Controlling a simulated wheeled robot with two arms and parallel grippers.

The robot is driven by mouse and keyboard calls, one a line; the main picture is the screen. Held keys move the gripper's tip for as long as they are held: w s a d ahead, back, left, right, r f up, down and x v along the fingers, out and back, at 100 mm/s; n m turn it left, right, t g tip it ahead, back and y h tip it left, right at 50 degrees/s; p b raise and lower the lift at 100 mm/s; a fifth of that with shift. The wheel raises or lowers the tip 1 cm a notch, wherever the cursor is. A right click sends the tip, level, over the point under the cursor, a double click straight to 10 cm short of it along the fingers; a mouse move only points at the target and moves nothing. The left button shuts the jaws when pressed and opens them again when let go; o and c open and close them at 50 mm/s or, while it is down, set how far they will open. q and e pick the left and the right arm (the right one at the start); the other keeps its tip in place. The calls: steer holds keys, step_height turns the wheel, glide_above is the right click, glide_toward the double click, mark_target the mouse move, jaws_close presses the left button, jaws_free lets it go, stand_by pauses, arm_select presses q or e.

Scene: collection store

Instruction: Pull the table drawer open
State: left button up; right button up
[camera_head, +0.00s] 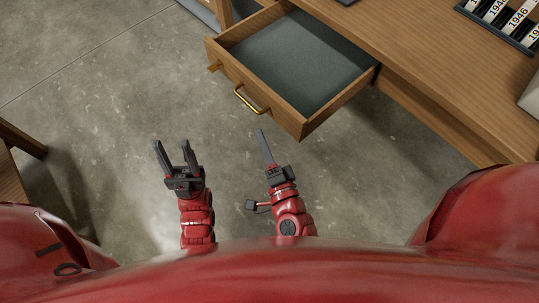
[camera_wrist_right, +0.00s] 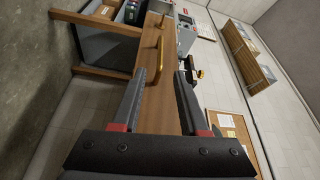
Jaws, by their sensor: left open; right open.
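The table drawer (camera_head: 319,104) is pulled well out of the wooden table (camera_head: 415,45) in the head view. Its inside is lined dark green and looks empty. A brass handle (camera_head: 250,101) is on its front; a brass handle also shows in the right wrist view (camera_wrist_right: 159,56), ahead of my fingers. My right gripper (camera_head: 264,141) is open, below the drawer front and apart from the handle; its fingers overlap in the head view but show spread in the right wrist view (camera_wrist_right: 163,88). My left gripper (camera_head: 173,150) is open and empty, left of the right one, over the floor.
A black tray of year labels (camera_head: 502,17) sits on the table top at the upper right. Another wooden piece of furniture (camera_head: 14,160) stands at the left edge. The concrete floor (camera_head: 100,90) between is clear.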

steer(key=p+v, duration=0.1)
steer(key=v, duration=0.4)
stand_by(0.6)
